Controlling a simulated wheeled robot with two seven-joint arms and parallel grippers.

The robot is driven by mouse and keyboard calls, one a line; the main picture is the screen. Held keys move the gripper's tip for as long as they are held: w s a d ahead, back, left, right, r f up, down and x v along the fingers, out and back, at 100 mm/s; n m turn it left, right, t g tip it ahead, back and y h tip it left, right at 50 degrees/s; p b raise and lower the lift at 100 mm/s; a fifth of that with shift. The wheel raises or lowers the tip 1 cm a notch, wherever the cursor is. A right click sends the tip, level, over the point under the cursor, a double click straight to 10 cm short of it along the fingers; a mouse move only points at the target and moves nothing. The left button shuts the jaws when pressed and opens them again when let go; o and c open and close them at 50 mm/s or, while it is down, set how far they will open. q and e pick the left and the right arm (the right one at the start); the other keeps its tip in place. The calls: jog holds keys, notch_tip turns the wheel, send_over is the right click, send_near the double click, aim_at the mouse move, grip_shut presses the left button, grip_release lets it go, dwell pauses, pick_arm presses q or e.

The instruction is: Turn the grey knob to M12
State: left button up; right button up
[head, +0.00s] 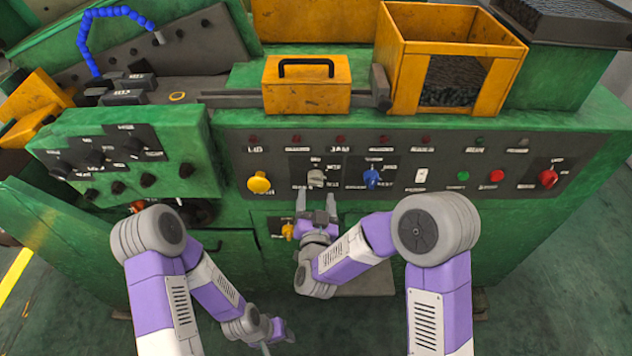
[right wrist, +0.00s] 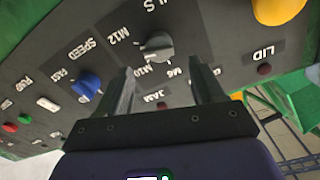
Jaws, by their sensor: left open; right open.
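The grey knob (head: 316,178) sits on the dark control panel of the green machine, between the yellow button and the blue knob. In the right wrist view the grey knob (right wrist: 155,47) has a ring of labels; M12 reads to its left in that view, with M10 and M6 below it. I cannot tell surely which mark it points to. My right gripper (head: 316,203) is open just in front of the knob, its fingers (right wrist: 163,78) spread with nothing between them. They appear short of the knob. My left gripper (head: 286,330) is open and empty, low in front of the machine.
A blue knob (head: 371,179) stands close right of the grey one, and a yellow button (head: 259,182) left of it. Further right are a green button (head: 463,176) and red knob (head: 547,178). A side control box (head: 125,165) juts out at the left.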

aim_at(317, 184)
jog(key=shift+w, duration=2.75)
jog(key=c, duration=1)
jog(key=m+b, duration=0.1)
jog(key=b, duration=0.2)
jog(key=shift+f+m, duration=0.25)
jog(key=shift+m, duration=0.15)
jog(key=shift+r+m+b, duration=0.15)
jog(key=shift+m+b, duration=0.35)
jog(key=shift+b, duration=0.1)
jog(key=shift+c, duration=0.3)
jog(key=shift+d+r, duration=0.1)
jog(key=o, duration=1.1)
jog(key=shift+c, duration=0.2)
